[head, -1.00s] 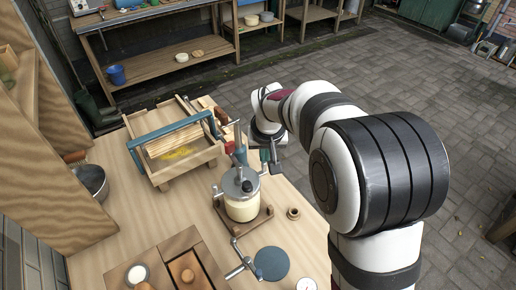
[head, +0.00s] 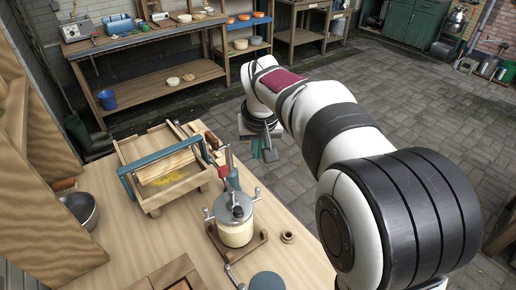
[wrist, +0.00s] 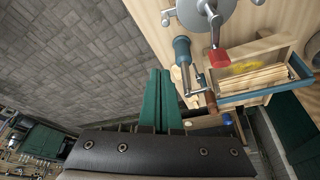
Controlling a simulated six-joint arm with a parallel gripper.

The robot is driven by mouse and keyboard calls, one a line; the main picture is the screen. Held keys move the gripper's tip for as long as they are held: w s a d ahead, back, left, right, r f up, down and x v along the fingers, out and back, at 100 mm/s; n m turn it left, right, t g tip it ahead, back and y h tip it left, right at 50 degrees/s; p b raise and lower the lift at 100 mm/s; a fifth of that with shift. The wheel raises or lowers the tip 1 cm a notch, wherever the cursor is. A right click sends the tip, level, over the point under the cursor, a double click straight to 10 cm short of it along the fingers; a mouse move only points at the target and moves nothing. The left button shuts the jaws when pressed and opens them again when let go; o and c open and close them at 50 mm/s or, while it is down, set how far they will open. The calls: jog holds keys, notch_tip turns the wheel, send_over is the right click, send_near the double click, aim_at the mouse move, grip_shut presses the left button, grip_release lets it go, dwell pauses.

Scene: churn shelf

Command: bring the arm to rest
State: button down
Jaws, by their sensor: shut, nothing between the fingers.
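My gripper (head: 264,154) hangs beyond the table's right edge, up and to the right of the glass churn, with nothing in it. In the wrist view its two green fingers (wrist: 155,100) lie side by side, shut and empty. The glass churn (head: 236,232) with its grey lid stands upright on a wooden base on the table (head: 190,240). The churn's grey lid (wrist: 205,15) shows at the top of the wrist view. My gripper is apart from the churn and its crank.
A wooden tray (head: 150,202) with a blue handle and slatted boards stands left of the churn. A small wooden ring (head: 287,237) and a blue disc (head: 267,281) lie near it. A metal bowl (head: 82,211) is at left. Open paved floor (head: 400,130) lies beyond the table.

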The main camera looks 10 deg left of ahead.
jog(key=s+d+r+m+g, duration=0.15)
jog(key=s+d+m, duration=0.25)
jog(key=s+d, duration=0.8)
jog(key=s+d+f+m+g, duration=0.1)
jog(key=s+f+m, duration=0.1)
jog(key=s, duration=0.8)
jog(key=s+f+m+g, duration=0.1)
jog(key=s+f+m, duration=0.1)
jog(key=s, duration=0.8)
jog(key=shift+s+d+f+y, duration=0.4)
jog(key=shift+f, duration=0.5)
